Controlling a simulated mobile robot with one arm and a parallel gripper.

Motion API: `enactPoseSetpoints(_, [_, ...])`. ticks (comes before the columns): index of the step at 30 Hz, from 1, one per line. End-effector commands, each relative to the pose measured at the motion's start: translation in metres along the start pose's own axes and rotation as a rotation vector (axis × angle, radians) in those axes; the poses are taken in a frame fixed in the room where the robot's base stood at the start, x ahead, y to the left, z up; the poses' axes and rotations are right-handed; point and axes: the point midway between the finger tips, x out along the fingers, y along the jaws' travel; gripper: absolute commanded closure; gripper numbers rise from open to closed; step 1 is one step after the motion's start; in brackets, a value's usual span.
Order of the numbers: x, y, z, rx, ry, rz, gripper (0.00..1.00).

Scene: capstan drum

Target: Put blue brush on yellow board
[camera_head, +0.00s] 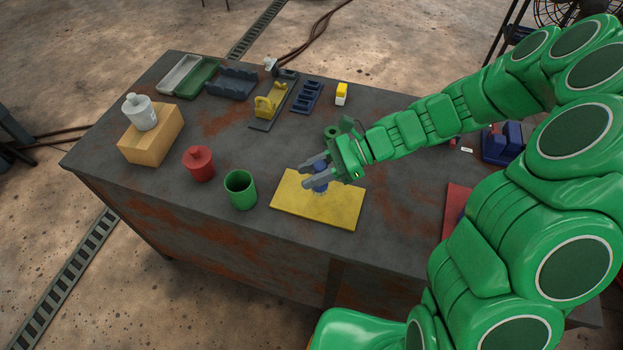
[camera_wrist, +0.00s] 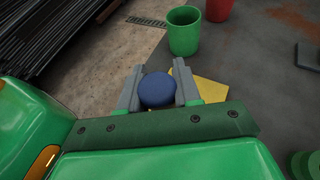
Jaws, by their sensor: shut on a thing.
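The yellow board (camera_head: 300,205) lies flat near the front edge of the grey table, and part of it shows in the wrist view (camera_wrist: 212,90). My gripper (camera_head: 313,173) is over the board, with its grey fingers on either side of the blue brush (camera_head: 320,187). In the wrist view the brush's round blue top (camera_wrist: 157,90) sits between the two fingers, and my gripper is shut on it. The brush's lower end is at or just above the board; I cannot tell whether it touches.
A green cup (camera_head: 240,190) and a red canister (camera_head: 199,164) stand left of the board. A white canister (camera_head: 140,112) sits on a tan block (camera_head: 152,138). Trays and a yellow-handled tool (camera_head: 268,106) are at the back. A red item (camera_head: 457,205) lies right.

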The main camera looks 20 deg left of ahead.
Motion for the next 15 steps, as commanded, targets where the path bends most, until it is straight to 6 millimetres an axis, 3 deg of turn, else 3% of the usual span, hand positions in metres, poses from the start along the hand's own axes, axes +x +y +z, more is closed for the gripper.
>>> enactPoseSetpoints(8, [0.004,-0.007,-0.008,0.000,0.000,0.001,1.00])
enactPoseSetpoints(15, [0.014,-0.006,-0.031,0.002,-0.002,0.000,1.00])
